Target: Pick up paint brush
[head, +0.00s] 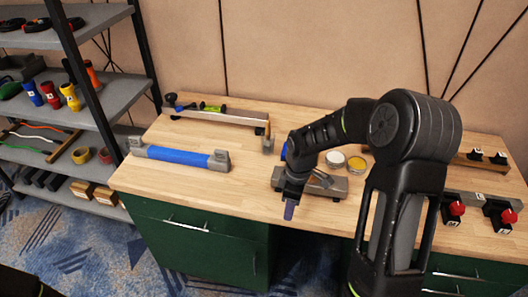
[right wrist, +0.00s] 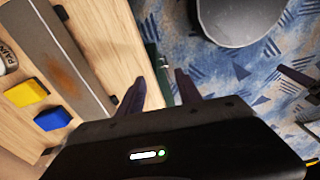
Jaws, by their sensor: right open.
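I cannot make out a paint brush for certain in either view. A small orange upright item (head: 267,128) stands by the end of a long rail at the back of the workbench (head: 190,125); it is too small to name. My right gripper (head: 289,210) points down over the bench's front edge, in front of a grey metal bar (head: 338,186). In the right wrist view my right gripper (right wrist: 158,90) is open, with nothing between its fingers. The bar (right wrist: 62,55), with a rusty patch, lies to its left. My left gripper is not in view.
A blue bar with grey ends (head: 180,156) lies on the bench's left. Yellow (right wrist: 26,92) and blue blocks (right wrist: 52,119) lie beyond the bar. Shelves (head: 120,95) stand left; red-knobbed fixtures (head: 455,209) sit right.

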